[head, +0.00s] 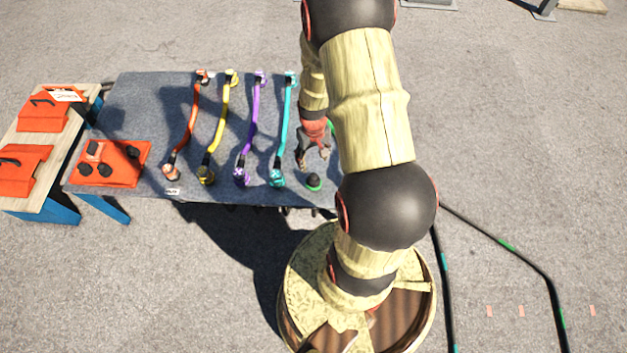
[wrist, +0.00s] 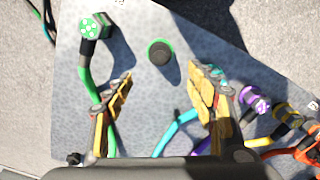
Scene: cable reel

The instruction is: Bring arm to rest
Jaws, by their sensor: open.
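My gripper (head: 314,158) hangs over the right end of the grey table (head: 145,95), beside the teal cable. In the wrist view my gripper (wrist: 165,98) is open, its two yellow fingers wide apart with nothing between the tips. A round black socket with a green rim (wrist: 160,52) lies on the table just beyond the fingertips; it also shows in the head view (head: 314,182). A green cable (wrist: 84,75) with a connector runs left of the fingers and partly behind the left one. In the head view my arm hides most of this cable.
Orange (head: 187,125), yellow (head: 220,120), purple (head: 252,130) and teal (head: 284,130) cables lie side by side on the table. An orange box (head: 118,172) with black knobs sits at its left. A wooden bench (head: 62,140) holds orange cases. Black cables cross the ground at right.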

